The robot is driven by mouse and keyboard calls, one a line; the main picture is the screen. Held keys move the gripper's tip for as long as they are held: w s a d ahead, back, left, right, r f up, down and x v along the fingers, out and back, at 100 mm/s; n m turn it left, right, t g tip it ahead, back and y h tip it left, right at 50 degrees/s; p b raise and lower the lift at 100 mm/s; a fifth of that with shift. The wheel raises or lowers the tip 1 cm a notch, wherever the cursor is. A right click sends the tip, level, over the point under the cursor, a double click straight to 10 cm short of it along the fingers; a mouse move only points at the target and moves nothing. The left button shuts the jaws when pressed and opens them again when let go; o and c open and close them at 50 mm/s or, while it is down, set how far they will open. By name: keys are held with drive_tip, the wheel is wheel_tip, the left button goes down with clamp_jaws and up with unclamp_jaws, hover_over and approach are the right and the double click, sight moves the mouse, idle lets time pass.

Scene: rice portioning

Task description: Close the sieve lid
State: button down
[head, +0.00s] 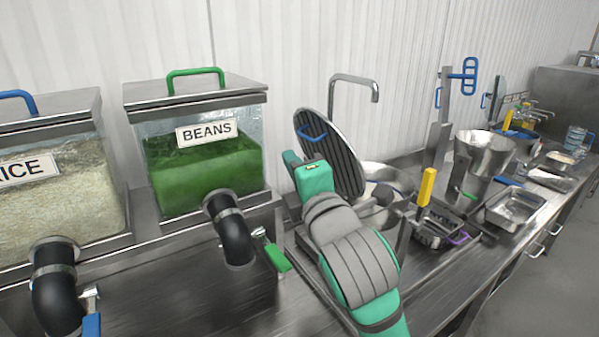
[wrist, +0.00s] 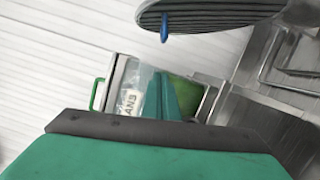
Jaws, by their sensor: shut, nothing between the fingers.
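The sieve lid (head: 338,165) is a round, dark ribbed disc with a blue handle (head: 313,134). In the wrist view the gripper (wrist: 165,90) is shut and empty, apart from the handle. My arm hides part of the bowl.
A beans dispenser (head: 205,165) with a black spout (head: 230,225) stands to the left, a rice dispenser (head: 45,180) farther left. A tap (head: 350,82) rises behind the lid. A yellow-handled tool (head: 427,187), metal trays (head: 515,208) and a large metal bowl (head: 487,150) crowd the right.

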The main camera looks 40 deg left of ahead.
drive_tip(key=w, duration=0.2)
drive_tip(key=w+a, duration=0.1)
drive_tip(key=w, duration=0.2)
drive_tip(key=shift+w+a+r, duration=0.15)
drive_tip(key=shift+w+r, duration=0.2)
drive_tip(key=shift+r, duration=0.05)
